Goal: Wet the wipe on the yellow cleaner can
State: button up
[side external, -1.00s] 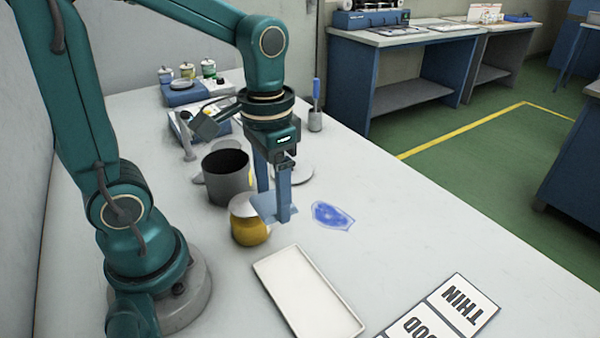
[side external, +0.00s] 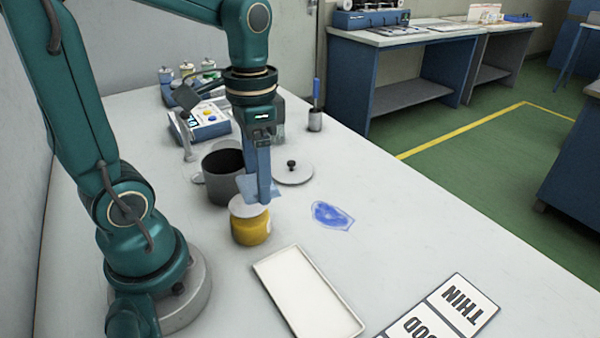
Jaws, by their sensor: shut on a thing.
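The yellow cleaner can (side external: 252,229) stands upright on the table, with a pale round top (side external: 246,209). My gripper (side external: 262,192) points down just above the can's top and is shut on a light blue wipe (side external: 252,184). The wipe hangs flat at the fingertips, over the can's back edge. I cannot tell from this view whether it touches the top.
A dark grey pot (side external: 222,176) stands just behind the can. A lid with a black knob (side external: 293,170) lies to its right. A blue patch (side external: 332,215) and a white tray (side external: 308,293) lie on the table. A holder with a blue-handled tool (side external: 315,120) stands farther back.

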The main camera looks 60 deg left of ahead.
aim_at(245, 184)
jog(key=shift+n, duration=0.7)
jog(key=shift+s+a+f, duration=0.2)
jog(key=shift+a+f, duration=0.8)
jog(key=shift+f, duration=0.1)
jog(key=shift+s+a+f, duration=0.15)
jog(key=shift+a+f, duration=0.8)
jog(key=shift+f, duration=0.15)
jog(key=shift+f, duration=1)
jog(key=shift+r, duration=3.5)
